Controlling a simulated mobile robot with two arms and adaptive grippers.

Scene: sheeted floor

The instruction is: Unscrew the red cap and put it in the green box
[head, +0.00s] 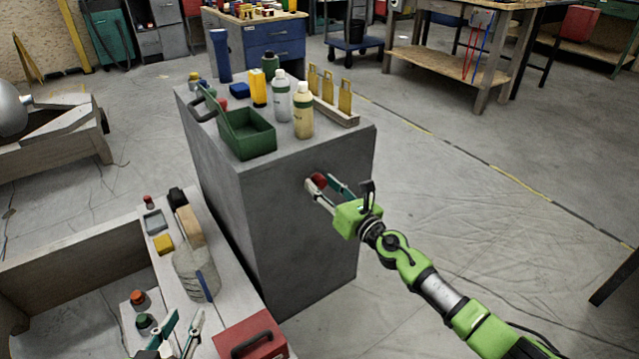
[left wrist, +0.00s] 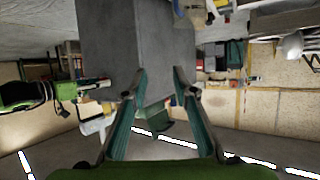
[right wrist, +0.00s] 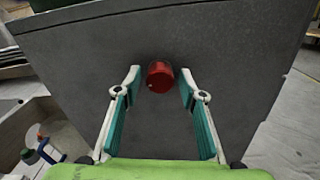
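The red cap (head: 319,180) is in front of the side face of the grey cabinet (head: 290,230). My right gripper (head: 326,182) has its fingers on either side of the cap. In the right wrist view the cap (right wrist: 160,76) lies between the fingertips (right wrist: 160,82), with a narrow gap showing on each side, so they look open around it. What lies behind the cap is hidden. The open green box (head: 247,148) stands on the cabinet top, near its left edge. My left gripper (head: 185,316) is open and empty, low over the bench at bottom left.
The bench holds a jug (head: 193,272), a brush (head: 187,220) and a red toolbox (head: 250,340). The floor to the right is clear.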

